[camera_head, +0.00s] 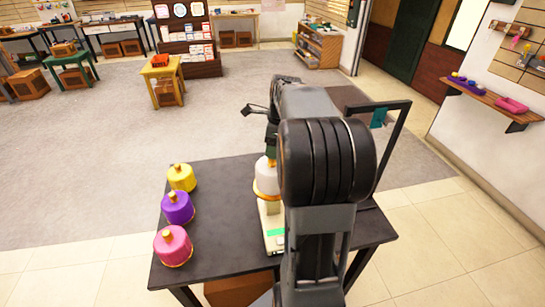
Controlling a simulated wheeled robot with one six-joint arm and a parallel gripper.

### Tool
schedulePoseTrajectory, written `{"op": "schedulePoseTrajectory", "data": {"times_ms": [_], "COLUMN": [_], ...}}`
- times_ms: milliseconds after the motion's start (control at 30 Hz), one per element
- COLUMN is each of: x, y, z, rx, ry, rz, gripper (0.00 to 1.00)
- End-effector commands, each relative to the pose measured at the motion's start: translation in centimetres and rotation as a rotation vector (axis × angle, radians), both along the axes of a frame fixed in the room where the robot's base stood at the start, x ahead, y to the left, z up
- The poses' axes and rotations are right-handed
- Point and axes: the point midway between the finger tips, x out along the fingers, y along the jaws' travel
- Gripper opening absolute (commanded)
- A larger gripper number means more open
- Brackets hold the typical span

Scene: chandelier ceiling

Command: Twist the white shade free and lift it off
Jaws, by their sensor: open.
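The white shade (267,180) stands upright near the middle of the dark table, with a gold rim around its lower edge. My arm hides its right side. Below it is a pale base (270,222) with a green patch near its front. My gripper (270,156) is directly above the white shade, pointing down and open. My arm mostly hides its fingers, so I cannot tell whether they touch the shade's top.
Yellow (181,178), purple (178,208) and pink (173,246) shades stand along the left of the table (222,185). A black angled frame (394,150) rises at right. The table between the coloured shades and the base is clear.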

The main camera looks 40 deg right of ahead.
Motion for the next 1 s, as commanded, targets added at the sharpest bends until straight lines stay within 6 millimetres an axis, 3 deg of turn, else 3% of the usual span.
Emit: {"op": "schedulePoseTrajectory", "data": {"times_ms": [100, 333, 800, 1000], "x": [0.2, 0.5, 0.6, 0.5], "y": [0.2, 0.4, 0.5, 0.5], "z": [-1.8, -4.1, -4.9, -4.9], "rx": [0.001, 0.001, -0.001, -0.001], "ry": [0.001, 0.001, -0.001, -0.001], "rz": [0.001, 0.0, 0.001, 0.001], "gripper": [0.58, 0.58, 0.58, 0.41]}}
